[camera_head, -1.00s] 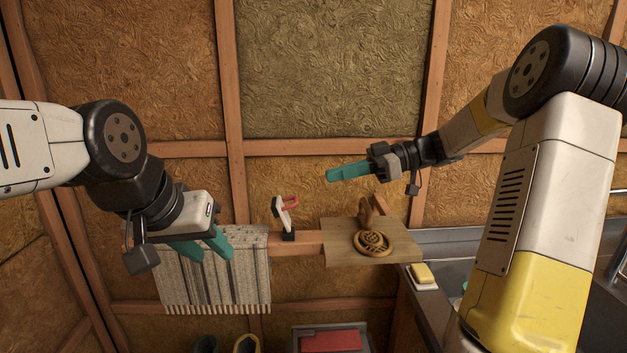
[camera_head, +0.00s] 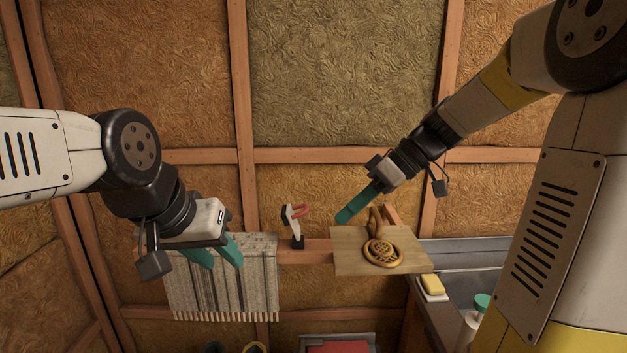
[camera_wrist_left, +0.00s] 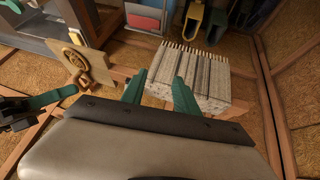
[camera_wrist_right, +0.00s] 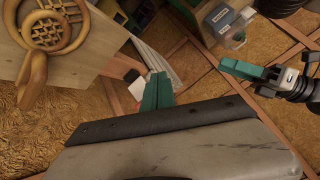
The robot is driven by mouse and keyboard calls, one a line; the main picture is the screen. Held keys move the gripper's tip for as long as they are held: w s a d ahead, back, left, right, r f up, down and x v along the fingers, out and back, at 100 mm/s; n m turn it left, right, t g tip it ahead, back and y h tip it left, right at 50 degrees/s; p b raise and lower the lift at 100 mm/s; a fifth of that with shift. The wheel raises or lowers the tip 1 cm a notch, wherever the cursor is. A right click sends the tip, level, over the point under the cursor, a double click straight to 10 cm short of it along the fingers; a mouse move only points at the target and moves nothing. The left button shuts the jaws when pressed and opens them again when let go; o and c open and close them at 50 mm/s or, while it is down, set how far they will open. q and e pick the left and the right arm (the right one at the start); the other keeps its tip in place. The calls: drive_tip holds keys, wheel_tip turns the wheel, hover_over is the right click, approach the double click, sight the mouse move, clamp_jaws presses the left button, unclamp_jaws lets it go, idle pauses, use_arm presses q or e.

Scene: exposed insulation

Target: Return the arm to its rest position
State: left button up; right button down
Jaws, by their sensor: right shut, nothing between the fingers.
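My right gripper (camera_head: 345,217) shows in the head view with its teal fingers together, pointing down-left, just left of a carved wooden ornament. In the right wrist view its fingers (camera_wrist_right: 158,92) are closed with nothing between them. My left gripper (camera_head: 222,258) is at the left of the head view, in front of a grey ribbed panel (camera_head: 262,285). In the left wrist view its two teal fingers (camera_wrist_left: 160,88) stand apart with a gap between them, and nothing is held.
A wooden board (camera_head: 347,263) on the wall beam carries the carved ornament (camera_head: 382,252). A small red-and-white clamp-like item (camera_head: 295,213) stands left of it. A yellow sponge (camera_head: 432,284) and teal-capped bottle (camera_head: 480,304) are at the lower right. The upper wall is clear.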

use_arm(q)
drive_tip(key=c, duration=0.3)
drive_tip(key=shift+w+d+r+m, duration=0.15)
drive_tip(key=shift+w+r+m, duration=0.55)
drive_tip(key=shift+w+r, duration=0.4)
clamp_jaws()
wheel_tip(320, 180, up, 10)
drive_tip(key=m+g+h, duration=0.4)
drive_tip(key=m+g, duration=0.2)
drive_tip(key=m, duration=1)
hover_over(305, 207)
drive_tip(key=a, duration=0.8)
drive_tip(key=x, duration=1.3)
drive_tip(key=shift+s+a+f, duration=0.1)
drive_tip(key=shift+a+f, duration=0.05)
drive_tip(key=shift+f, duration=0.1)
use_arm(e)
drive_tip(key=s+d+f+m+t+h, duration=0.1)
drive_tip(key=s+d+m+t+h, duration=0.5)
drive_tip(key=s+m, duration=0.5)
drive_tip(key=shift+s+d+f+h, duration=0.2)
drive_tip(key=shift+s+h, duration=0.2)
drive_tip(key=shift+s, duration=0.25)
